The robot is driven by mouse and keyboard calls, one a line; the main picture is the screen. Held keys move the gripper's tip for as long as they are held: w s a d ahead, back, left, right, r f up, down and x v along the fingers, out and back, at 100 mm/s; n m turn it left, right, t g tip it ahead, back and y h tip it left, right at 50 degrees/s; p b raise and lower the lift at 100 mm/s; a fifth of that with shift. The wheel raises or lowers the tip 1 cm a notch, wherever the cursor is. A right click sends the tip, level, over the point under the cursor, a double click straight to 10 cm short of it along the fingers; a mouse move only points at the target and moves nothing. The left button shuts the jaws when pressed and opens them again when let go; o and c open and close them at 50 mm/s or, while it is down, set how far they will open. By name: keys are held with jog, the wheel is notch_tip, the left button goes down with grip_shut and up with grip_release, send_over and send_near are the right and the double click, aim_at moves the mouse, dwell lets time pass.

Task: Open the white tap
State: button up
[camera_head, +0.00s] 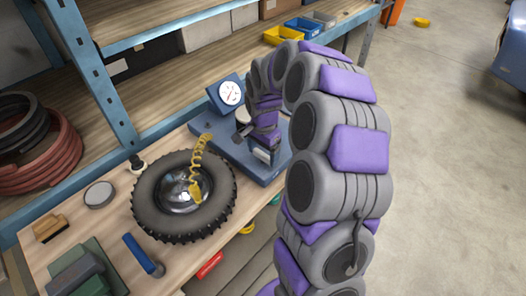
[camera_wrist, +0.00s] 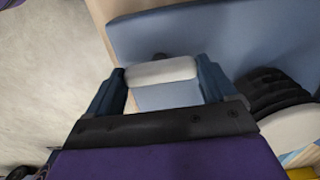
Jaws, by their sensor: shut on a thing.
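The white tap (camera_wrist: 162,70) is a short rounded white bar in the wrist view, in front of a blue-grey surface. My gripper (camera_wrist: 163,78) is shut on it, with one dark blue finger at each end of the bar. In the head view, a blue device (camera_head: 207,143) with a round white gauge (camera_head: 230,93) stands on the wooden bench. My gripper (camera_head: 260,146) reaches down over its base, beside a small white part (camera_head: 263,155). My arm hides much of the device's right side.
A blue-handled tool (camera_head: 143,254) and a round tin (camera_head: 99,194) lie nearby. A blue shelf post (camera_head: 90,70) stands behind. Open floor (camera_head: 450,150) is at right.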

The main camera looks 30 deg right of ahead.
jog(key=shift+c, duration=0.7)
jog(key=shift+n, duration=0.3)
jog(key=n+p, duration=0.2)
jog(key=shift+r+n, duration=0.15)
jog(key=shift+n, duration=0.15)
jog(key=n+p, duration=0.3)
jog(key=n, duration=0.2)
jog(key=shift+p, duration=0.35)
jog(key=n+p, duration=0.2)
jog(key=n, duration=0.3)
jog(key=shift+n+p, duration=0.4)
jog(key=shift+w+n+p, duration=0.1)
jog(key=shift+n+p, duration=0.75)
jog(key=shift+n, duration=1.05)
jog(key=o, duration=0.8)
